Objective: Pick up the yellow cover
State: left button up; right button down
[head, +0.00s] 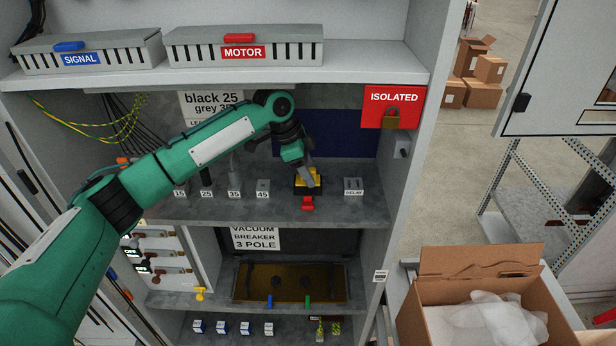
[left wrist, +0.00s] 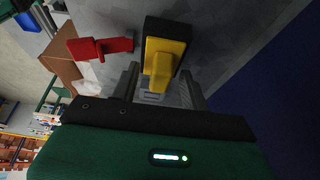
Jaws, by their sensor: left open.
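The yellow cover (head: 314,173) sits on a black base on the grey middle shelf of the cabinet. In the left wrist view the yellow cover (left wrist: 166,52) is a flat block with a raised grip, and the grip's near end shows between my finger tips. My left gripper (head: 308,182) reaches down over the cover and hides part of it. In the left wrist view my left gripper (left wrist: 160,84) is open, one finger on each side of the grip. I cannot tell whether the fingers touch it. My right gripper is in neither view.
A grey DELAY block (head: 353,186) stands to the right, and several numbered posts stand left. A red ISOLATED sign (head: 393,106) with a padlock is on the right wall. The MOTOR box (head: 245,50) is above.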

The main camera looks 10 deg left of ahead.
pick_arm(q)
jog(key=c, duration=0.7)
jog(key=shift+r, duration=0.1)
